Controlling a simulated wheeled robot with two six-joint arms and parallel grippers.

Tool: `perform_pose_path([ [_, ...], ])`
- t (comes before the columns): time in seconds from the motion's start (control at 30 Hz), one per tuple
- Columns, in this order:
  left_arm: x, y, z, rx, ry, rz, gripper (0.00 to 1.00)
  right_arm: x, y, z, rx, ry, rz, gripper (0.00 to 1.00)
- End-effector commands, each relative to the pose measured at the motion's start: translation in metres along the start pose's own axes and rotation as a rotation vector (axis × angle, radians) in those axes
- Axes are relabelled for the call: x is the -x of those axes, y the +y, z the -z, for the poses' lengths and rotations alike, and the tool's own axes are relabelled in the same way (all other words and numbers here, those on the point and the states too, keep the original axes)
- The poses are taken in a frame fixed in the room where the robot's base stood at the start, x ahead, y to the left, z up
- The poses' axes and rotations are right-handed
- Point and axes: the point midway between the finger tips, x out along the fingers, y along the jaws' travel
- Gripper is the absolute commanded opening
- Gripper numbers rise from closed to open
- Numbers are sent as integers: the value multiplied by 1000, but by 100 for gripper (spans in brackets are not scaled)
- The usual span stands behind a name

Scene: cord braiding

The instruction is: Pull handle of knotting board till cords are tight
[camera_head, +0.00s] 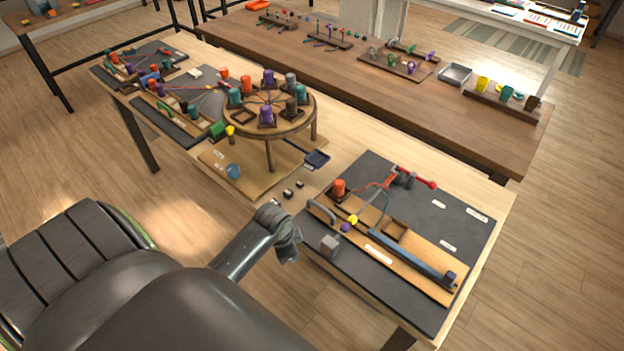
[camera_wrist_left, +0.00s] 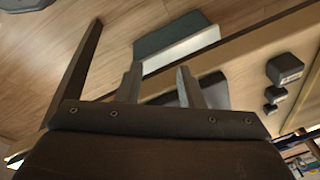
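A wooden board (camera_head: 425,257) on a dark mat carries a grey curved handle (camera_head: 322,210), an orange spool (camera_head: 338,188), a long blue bar (camera_head: 405,255) and thin cords. A red-and-grey lever (camera_head: 412,178) stands behind it. Farther left, another board (camera_head: 176,117) has a green curved handle (camera_head: 166,109) and coloured cords. I cannot tell which is the knotting board. My left gripper (camera_head: 287,250) is left of the grey handle, apparently apart from it. In the left wrist view its fingers (camera_wrist_left: 161,86) stand apart with nothing held. My right gripper is not in view.
A round braiding stand (camera_head: 268,126) with several coloured bobbins stands left of centre. Several small dark weights (camera_head: 288,193) lie near my left arm; some show in the left wrist view (camera_wrist_left: 285,68). A grey block (camera_head: 329,244) sits on the right mat. A brown table (camera_head: 400,105) stands behind.

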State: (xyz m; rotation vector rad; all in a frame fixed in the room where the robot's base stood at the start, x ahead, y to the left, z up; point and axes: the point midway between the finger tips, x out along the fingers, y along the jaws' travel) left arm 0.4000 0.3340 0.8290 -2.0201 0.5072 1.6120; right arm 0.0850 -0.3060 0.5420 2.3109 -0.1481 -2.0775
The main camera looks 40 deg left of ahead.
Motion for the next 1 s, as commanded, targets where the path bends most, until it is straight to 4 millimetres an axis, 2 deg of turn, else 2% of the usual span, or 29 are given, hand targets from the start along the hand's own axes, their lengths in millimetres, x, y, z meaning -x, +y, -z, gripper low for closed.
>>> perform_pose_path([
  [0.03, 33, -18, 24, -104, 21, 8, 34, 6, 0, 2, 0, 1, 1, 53],
  [0.2, 109, -61, 80, -518, 34, -20, 34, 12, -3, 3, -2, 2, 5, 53],
  [0.3, 152, -78, 101, -736, 33, -29, 34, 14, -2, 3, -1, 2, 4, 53],
  [0.43, 188, -88, 114, -927, 25, -40, 34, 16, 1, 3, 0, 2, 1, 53],
  [0.53, 200, -92, 117, -999, 21, -45, 34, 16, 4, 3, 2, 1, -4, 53],
  [0.63, 200, -92, 117, -1020, 19, -49, 34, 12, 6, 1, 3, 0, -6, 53],
  [1.0, 160, -89, 117, -1017, 20, -49, 34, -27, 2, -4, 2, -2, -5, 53],
])
